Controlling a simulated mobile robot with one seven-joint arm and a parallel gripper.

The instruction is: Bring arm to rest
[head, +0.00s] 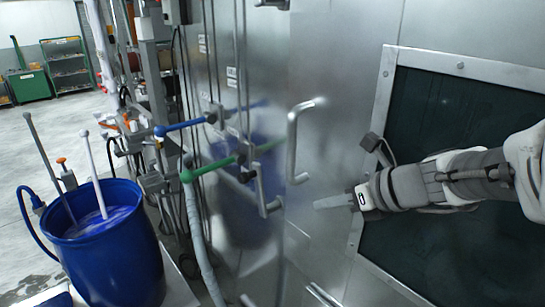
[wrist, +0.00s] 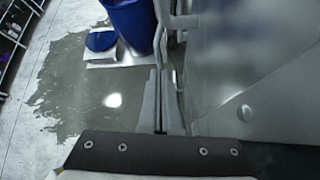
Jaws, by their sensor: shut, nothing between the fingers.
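My arm reaches in from the right in the head view. My gripper (head: 318,204) points left, in front of the metal cabinet front, and its fingers are together with nothing between them. It also shows at the bottom middle of the wrist view (wrist: 160,80), with its fingers closed. A vertical metal door handle (head: 293,140) stands just left of and above the fingertips in the head view. I cannot tell how far the fingertips are from the metal surface.
A blue barrel (head: 115,255) with liquid and stirring rods stands at the lower left. Blue (head: 185,126) and green (head: 212,168) valve levers stick out from the piping. A dark window (head: 430,255) is behind my arm. Wet floor (wrist: 75,75) shows below. Open floor lies far left.

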